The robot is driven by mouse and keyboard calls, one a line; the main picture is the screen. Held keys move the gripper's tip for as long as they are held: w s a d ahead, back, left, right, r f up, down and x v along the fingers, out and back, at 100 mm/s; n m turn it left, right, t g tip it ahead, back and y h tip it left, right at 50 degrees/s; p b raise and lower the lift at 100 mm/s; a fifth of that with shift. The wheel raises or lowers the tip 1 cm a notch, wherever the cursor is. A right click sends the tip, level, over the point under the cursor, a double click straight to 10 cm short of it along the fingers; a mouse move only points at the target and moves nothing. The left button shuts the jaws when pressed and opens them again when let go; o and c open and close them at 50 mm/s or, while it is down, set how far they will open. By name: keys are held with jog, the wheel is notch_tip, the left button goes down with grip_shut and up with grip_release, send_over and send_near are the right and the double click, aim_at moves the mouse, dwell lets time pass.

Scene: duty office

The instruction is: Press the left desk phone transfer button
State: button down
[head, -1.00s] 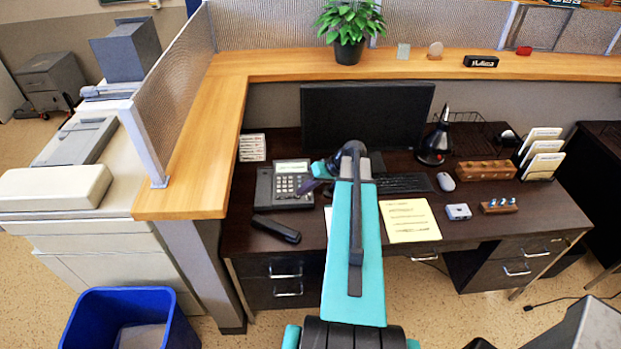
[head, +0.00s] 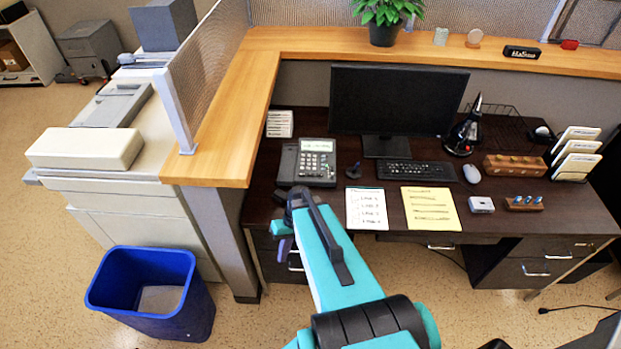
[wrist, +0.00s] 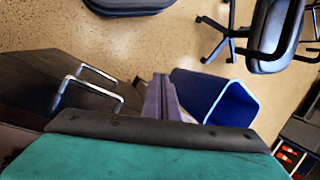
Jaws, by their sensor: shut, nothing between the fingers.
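The dark desk phone (head: 319,161) sits at the left of the brown desk (head: 440,180), with a lit display on top and a light keypad below it. The label of its transfer button is too small to read. My gripper (head: 283,246) is shut and empty, with purple fingers, in front of the desk's left front edge, nearer me than the phone and below the desktop. In the wrist view my gripper (wrist: 160,88) points towards the floor; the phone is not in that view.
A monitor (head: 398,100), keyboard (head: 407,171), white sheet (head: 367,208) and yellow sheet (head: 430,208) lie right of the phone. A wooden ledge (head: 226,120) borders the left. A blue bin (head: 185,312) stands on the floor. Drawer handles (wrist: 100,82) show in the wrist view.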

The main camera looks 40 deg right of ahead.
jog(key=s+a+f+n+g+h+b, duration=0.2)
jog(key=s+a+f+g+h+b, duration=0.1)
jog(key=s+a+f, duration=0.8)
jog(key=s+f+g+h+b, duration=0.1)
jog(key=s+f+b, duration=0.6)
jog(key=f+b, duration=0.3)
jog(key=shift+s+f+n+g+h+b, duration=0.15)
jog(key=shift+f+n+g+h+b, duration=0.2)
jog(key=shift+f, duration=0.2)
jog(key=shift+a, duration=0.15)
